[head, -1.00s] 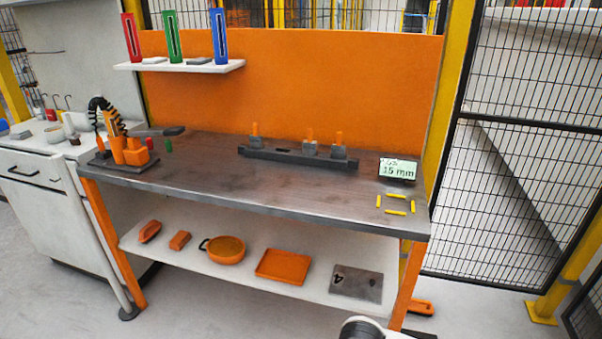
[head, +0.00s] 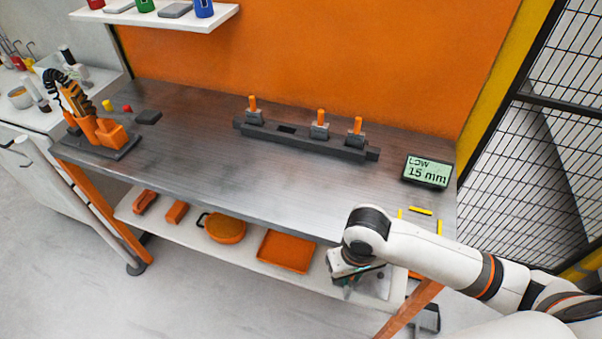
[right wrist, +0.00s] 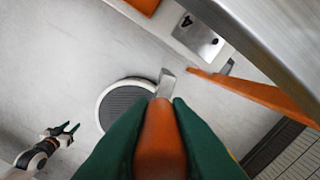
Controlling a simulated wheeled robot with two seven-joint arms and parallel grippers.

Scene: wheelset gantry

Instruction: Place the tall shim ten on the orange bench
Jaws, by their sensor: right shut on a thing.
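The orange bench (head: 200,160) has a grey metal top, orange legs and an orange back panel. My right gripper (head: 352,285) is in front of the bench's front edge, right of centre, lower than the top. In the right wrist view its green fingers are shut on an orange handle (right wrist: 160,140) with a grey metal end, taken as the tall shim ten; no label shows. The black rack (head: 300,140) on the bench holds three grey pieces with orange handles; one slot shows empty. My left gripper (right wrist: 66,130) appears open and empty in the right wrist view.
A display (head: 427,171) reads "LOW 15 mm". Yellow marks (head: 421,210) lie on the bench's right end, partly behind my right arm. An orange tool stand (head: 98,130) is at left. The lower shelf (head: 190,228) holds orange items. The middle front of the top is clear.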

